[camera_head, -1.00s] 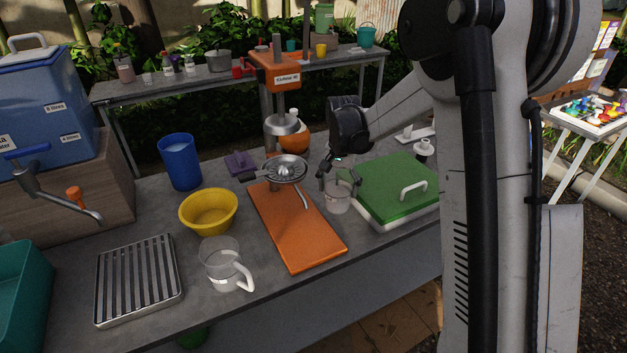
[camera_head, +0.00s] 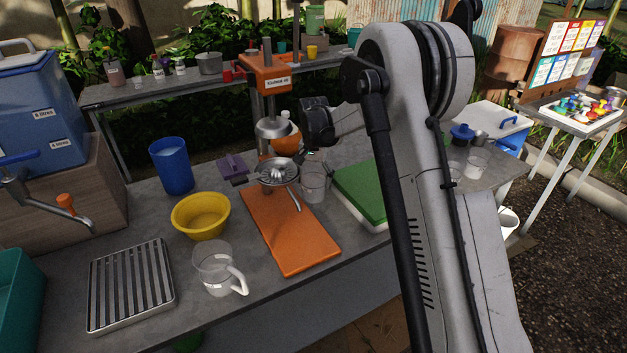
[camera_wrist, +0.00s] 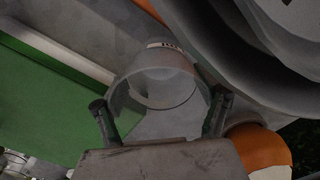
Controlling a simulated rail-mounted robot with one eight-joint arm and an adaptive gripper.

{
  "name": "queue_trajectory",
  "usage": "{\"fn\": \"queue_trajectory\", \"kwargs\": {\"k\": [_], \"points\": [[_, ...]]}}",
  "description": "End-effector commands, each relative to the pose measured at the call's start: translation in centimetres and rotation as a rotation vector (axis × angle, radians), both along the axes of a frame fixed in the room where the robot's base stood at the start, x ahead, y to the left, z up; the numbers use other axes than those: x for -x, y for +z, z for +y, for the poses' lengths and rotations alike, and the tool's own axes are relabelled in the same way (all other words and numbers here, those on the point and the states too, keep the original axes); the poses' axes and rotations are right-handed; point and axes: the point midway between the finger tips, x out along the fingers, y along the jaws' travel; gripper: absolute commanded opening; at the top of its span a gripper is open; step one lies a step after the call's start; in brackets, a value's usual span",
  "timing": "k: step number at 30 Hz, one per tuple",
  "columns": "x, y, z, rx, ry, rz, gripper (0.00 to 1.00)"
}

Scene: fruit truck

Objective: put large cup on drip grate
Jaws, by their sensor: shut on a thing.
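A clear cup (camera_head: 313,185) with a small label is the likely large cup. My gripper (camera_wrist: 161,105) is shut on it, with one finger on each side; the cup also shows in the wrist view (camera_wrist: 166,82). In the head view my gripper (camera_head: 314,158) is just right of the juicer's strainer. The cup appears upright, but I cannot tell whether its base touches the table. The drip grate (camera_head: 131,287), a slatted metal tray, lies at the table's front left with nothing on it.
Between cup and grate are the orange juicer (camera_head: 272,80) with its strainer (camera_head: 277,173) and spout, an orange board (camera_head: 288,230), a yellow bowl (camera_head: 201,215) and a clear jug (camera_head: 218,270). A blue tumbler (camera_head: 172,168) stands behind; a green-topped board (camera_head: 360,190) is at right.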

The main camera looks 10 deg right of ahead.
Motion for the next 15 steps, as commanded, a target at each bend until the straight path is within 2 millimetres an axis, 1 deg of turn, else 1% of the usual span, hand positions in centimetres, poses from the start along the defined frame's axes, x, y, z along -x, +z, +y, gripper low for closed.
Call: {"fn": "queue_trajectory", "kwargs": {"k": [6,11,12,14,15], "points": [[0.0,-0.02,0.0,0.0,0.0,0.0,0.44],[0.01,-0.47,0.0,0.0,0.0,0.0,0.44],[0.01,-0.36,0.0,0.0,0.0,0.0,0.77],[0.01,-0.32,0.0,0.0,0.0,0.0,0.85],[0.01,-0.32,0.0,0.0,0.0,0.0,0.86]]}}
